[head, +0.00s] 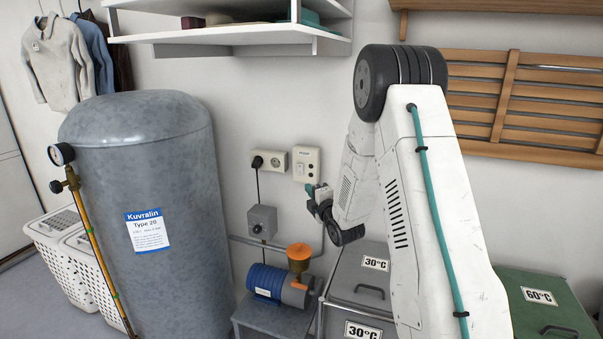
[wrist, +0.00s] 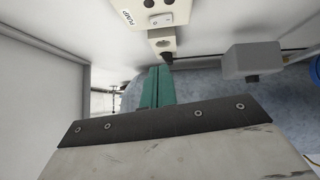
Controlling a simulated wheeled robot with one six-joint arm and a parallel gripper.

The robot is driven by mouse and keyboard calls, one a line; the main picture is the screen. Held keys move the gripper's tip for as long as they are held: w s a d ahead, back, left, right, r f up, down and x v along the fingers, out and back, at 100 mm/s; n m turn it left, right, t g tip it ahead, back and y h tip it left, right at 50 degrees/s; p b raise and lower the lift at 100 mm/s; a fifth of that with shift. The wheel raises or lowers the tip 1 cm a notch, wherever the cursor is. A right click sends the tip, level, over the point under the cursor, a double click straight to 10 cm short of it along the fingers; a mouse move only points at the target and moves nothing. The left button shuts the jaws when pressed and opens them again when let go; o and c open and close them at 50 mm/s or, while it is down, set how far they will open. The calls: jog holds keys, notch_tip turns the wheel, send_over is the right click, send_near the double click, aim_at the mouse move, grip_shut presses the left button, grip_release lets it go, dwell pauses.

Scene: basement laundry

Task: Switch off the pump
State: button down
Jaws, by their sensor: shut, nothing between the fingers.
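The pump (head: 270,282), blue with an orange top, sits on a low grey stand. On the wall above it is a white switch box (head: 306,164). The wrist view shows this box (wrist: 180,12) at the top edge, labelled PUMP, with a white rocker switch (wrist: 161,20); I cannot tell its position. My gripper (head: 312,191) is just below the switch box in the head view. Its teal fingers (wrist: 160,70) are shut and empty, with the tips near the socket and plug in the wrist view. I cannot tell their exact distance from the wall.
A socket (head: 275,160) with a black plug (head: 257,161) is left of the switch box. A grey box (head: 262,222) hangs below. A large grey tank (head: 170,220) stands left, a shelf (head: 230,36) hangs above, and lidded 30°C bins (head: 358,285) stand below.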

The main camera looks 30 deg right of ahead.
send_near(297, 166)
jog(key=w+a, duration=0.2)
jog(key=w, duration=0.1)
jog(key=shift+w+d+r, duration=0.1)
jog(key=shift+w+d, duration=1.25)
jog(key=shift+d, duration=0.1)
